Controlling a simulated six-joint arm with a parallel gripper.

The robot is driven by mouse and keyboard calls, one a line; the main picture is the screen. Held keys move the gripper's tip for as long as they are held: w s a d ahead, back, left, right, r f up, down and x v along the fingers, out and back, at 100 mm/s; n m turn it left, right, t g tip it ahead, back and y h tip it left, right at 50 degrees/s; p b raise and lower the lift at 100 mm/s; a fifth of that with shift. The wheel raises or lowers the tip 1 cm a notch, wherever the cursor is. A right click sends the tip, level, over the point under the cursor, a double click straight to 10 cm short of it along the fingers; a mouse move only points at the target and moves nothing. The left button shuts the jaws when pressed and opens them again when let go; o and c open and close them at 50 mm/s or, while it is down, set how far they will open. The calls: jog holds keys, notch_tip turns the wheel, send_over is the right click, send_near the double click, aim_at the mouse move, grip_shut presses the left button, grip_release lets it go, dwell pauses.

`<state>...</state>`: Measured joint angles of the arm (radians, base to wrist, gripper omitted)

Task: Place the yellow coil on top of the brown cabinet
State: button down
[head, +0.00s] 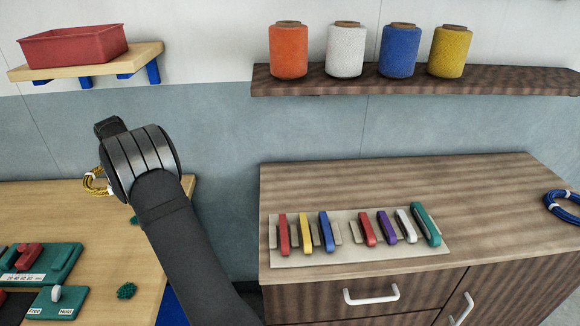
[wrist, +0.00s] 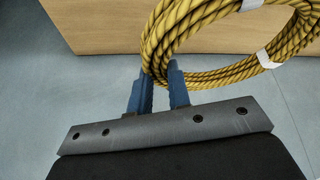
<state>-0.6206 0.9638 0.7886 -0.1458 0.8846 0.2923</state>
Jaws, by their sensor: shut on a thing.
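The yellow coil (wrist: 188,38) is a ring of yellow rope with dark strands, bound with white bands. My gripper (wrist: 158,80) has its two blue fingers closed on the near edge of the coil in the wrist view. In the head view the coil (head: 93,181) shows partly behind my dark wrist, near the back of the light wooden table at the left; the fingers are hidden there. The brown cabinet (head: 400,175) stands to the right, apart from my gripper, with free wood along its top.
A board (head: 385,252) with several coloured needles lies on the cabinet's front left. A blue coil (head: 564,206) lies at its right end. A shelf (head: 420,82) with several twine spools hangs above. A red bin (head: 75,46) sits on a left shelf.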

jog(key=s+d+m+g+h, duration=0.1)
jog(key=s+d+m+h, duration=0.35)
jog(key=d, duration=2.25)
jog(key=d+r+m+g+h, duration=0.1)
jog(key=d+m, duration=0.7)
jog(key=d, duration=1.8)
jog(key=s+d+m+g+h, duration=0.1)
jog(key=s+d+m+h, duration=0.35)
jog(key=d, duration=2.25)
jog(key=s+d+y, duration=0.1)
jog(key=s+d, duration=0.4)
jog(key=d, duration=0.6)
jog(key=s+d+y, duration=0.1)
jog(key=s+d, duration=0.3)
jog(key=d, duration=0.7)
jog(key=s+d+r+m, duration=0.1)
jog(key=s+d+r, duration=0.2)
jog(key=s+d, duration=1.75)
send_over(529, 229)
jog(key=a, duration=0.2)
jog(key=f, duration=0.4)
jog(key=s+f, duration=0.1)
jog(key=f, duration=0.2)
jog(key=shift+a, duration=0.1)
jog(key=shift+f, duration=1.85)
